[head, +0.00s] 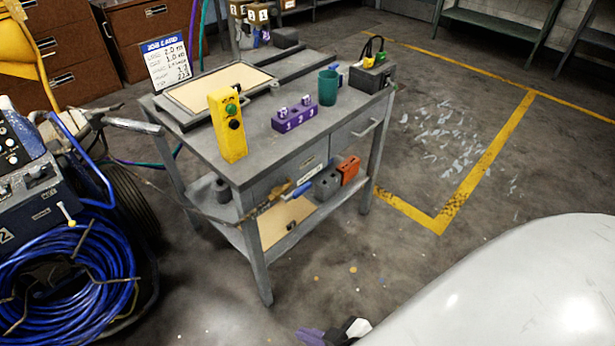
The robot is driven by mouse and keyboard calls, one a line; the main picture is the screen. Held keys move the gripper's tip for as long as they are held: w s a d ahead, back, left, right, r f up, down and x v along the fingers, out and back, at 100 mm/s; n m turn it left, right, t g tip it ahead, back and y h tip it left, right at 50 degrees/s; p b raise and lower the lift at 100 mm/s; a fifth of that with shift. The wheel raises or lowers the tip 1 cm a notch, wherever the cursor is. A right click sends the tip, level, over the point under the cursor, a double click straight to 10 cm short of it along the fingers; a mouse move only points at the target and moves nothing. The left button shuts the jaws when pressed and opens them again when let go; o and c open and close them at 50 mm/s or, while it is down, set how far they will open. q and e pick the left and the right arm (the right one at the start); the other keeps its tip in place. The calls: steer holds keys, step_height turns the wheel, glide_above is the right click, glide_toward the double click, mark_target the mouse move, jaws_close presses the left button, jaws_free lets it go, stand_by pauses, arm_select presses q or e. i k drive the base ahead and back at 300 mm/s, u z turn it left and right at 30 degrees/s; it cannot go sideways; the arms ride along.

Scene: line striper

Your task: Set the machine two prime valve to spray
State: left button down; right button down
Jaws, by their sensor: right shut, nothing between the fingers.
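Machine two (35,190) is the dark blue unit at the left edge, with a "2" label on its side and a control panel on its sloped top. A small pale lever (66,213) with a yellowish end sticks out of its side, above the coiled blue hose; it looks like the prime valve. I cannot read which setting it is at. My right gripper (345,330) is at the bottom middle, partly cut off by the frame, shut and empty. It is well to the right of the machine and touches nothing I can see. My left gripper is not in view.
A grey work cart (230,165) stands between, holding a yellow control box (227,126), a purple block (295,116) and a green cup (328,87). A blue hose coil (75,275) hangs on the machine's front. The floor in front of the cart is clear.

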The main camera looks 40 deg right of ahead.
mark_target(308, 186)
steer(key=z, duration=1.4)
steer(key=i, duration=0.4)
